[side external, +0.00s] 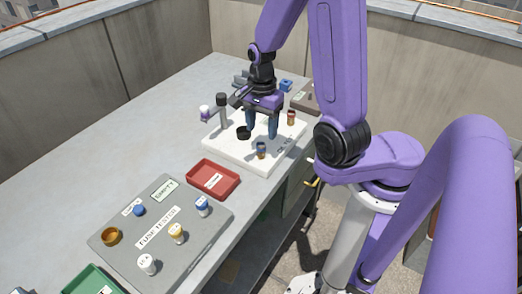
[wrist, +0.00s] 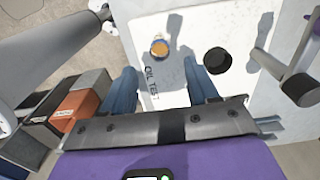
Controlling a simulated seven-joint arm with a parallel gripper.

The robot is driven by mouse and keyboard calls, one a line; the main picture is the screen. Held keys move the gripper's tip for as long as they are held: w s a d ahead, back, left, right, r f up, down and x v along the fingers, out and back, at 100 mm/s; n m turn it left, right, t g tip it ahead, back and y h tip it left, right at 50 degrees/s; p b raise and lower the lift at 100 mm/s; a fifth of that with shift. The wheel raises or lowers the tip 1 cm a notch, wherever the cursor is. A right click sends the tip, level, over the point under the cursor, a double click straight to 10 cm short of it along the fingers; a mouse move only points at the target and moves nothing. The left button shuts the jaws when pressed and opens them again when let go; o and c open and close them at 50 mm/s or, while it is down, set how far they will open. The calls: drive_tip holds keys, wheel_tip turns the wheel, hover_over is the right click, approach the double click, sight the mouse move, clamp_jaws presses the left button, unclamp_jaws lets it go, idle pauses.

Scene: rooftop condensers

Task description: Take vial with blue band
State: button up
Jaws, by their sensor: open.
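The vial with the blue band (side external: 261,150) is a small amber vial standing on the white board (side external: 226,140), near its front edge. In the wrist view I see a vial (wrist: 159,48) from above with an orange top, beside the printed words "OIL TEST"; it appears to be the same one. My gripper (side external: 262,132) points down over the board with its blue fingers apart and nothing between them. In the wrist view the vial lies just beyond the gap between the fingertips (wrist: 160,70). A second amber vial (side external: 291,117) with a reddish top stands at the board's right side.
A black round cup (side external: 243,132) and a grey post stand (side external: 222,112) are close left of my gripper. A red tray (side external: 213,180) lies in front. A grey fuse tester panel (side external: 190,250) carries several capped pieces. The table's left side is clear.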

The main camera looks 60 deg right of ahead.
sight(261, 144)
drive_tip(key=f, duration=0.3)
drive_tip(key=shift+a, duration=0.25)
drive_tip(key=shift+f, duration=0.95)
clamp_jaws()
